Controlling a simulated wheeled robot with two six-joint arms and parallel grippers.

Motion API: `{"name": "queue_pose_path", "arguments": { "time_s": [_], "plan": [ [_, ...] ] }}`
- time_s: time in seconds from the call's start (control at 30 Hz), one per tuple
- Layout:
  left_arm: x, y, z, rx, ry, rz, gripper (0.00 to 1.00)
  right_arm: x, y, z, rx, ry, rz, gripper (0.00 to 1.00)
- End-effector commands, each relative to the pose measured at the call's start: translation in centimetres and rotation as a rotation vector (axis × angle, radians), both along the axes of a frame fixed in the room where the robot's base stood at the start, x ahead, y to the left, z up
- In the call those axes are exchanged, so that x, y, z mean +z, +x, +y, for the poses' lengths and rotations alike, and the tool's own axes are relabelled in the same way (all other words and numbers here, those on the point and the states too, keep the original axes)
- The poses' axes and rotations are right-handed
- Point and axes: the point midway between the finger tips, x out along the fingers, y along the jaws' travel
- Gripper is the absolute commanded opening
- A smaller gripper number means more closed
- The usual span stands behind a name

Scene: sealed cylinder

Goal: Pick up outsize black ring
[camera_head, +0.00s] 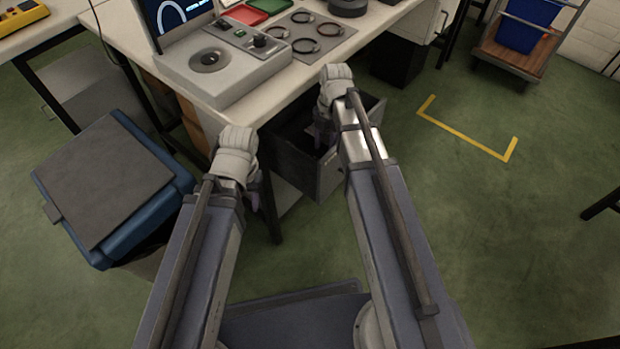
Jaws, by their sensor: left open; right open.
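Several small rings lie on a grey plate (303,31) on the table, some dark and some reddish. A dark ring (303,12) is at the back of the plate and another dark ring (279,39) at its left. Which one is the outsize black ring I cannot tell at this size. My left gripper (256,197) hangs low in front of the table edge, mostly hidden behind my wrist. My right gripper (322,135) hangs over the open drawer's area, also mostly hidden. Both are open, apart from the rings.
A grey device (185,68) with a round well and knobs stands left of the plate. Red (246,14) and green (271,4) trays lie behind. An open drawer (322,175) juts out under the table. A blue bin with a grey lid (105,180) stands left.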

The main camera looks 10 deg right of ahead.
Motion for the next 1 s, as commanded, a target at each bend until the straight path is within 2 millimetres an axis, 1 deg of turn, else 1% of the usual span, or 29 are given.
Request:
{"name": "queue_pose_path", "arguments": {
  "time_s": [0.03, 0.1, 0.23, 0.47, 0.57, 0.7, 0.8, 1.0],
  "plan": [
    [-1.6, 0.0, 0.0, 0.0, 0.0, 0.0, 0.45, -1.6, 0.0, 0.0, 0.0, 0.0, 0.0, 0.44],
    [-2.3, 0.0, 0.0, 0.0, 0.001, 0.0, 0.45, -2.3, 0.0, 0.0, 0.0, 0.0, 0.0, 0.44],
    [-2.8, 0.0, 0.0, 0.0, 0.001, 0.0, 0.45, -2.8, 0.0, 0.0, 0.0, 0.0, 0.0, 0.44],
    [-3.0, 0.0, 0.0, 0.0, 0.001, 0.0, 0.45, -3.0, 0.0, 0.0, 0.0, 0.0, 0.0, 0.44],
    [-3.6, 0.0, 0.0, -0.001, 0.002, -0.001, 0.45, -3.6, 0.0, 0.1, 0.0, 0.0, 0.0, 0.44],
    [-5.0, 0.0, 0.1, -0.001, 0.004, -0.001, 0.45, -5.0, -0.1, 0.2, 0.0, 0.0, 0.0, 0.44],
    [-5.6, 0.0, 0.1, -0.001, 0.006, -0.002, 0.45, -5.6, -0.2, 0.3, 0.0, 0.0, 0.0, 0.44],
    [-5.6, 0.1, 0.1, -0.002, 0.006, -0.002, 0.45, -5.6, -0.2, 0.3, 0.0, 0.0, 0.0, 0.44]
  ]
}}
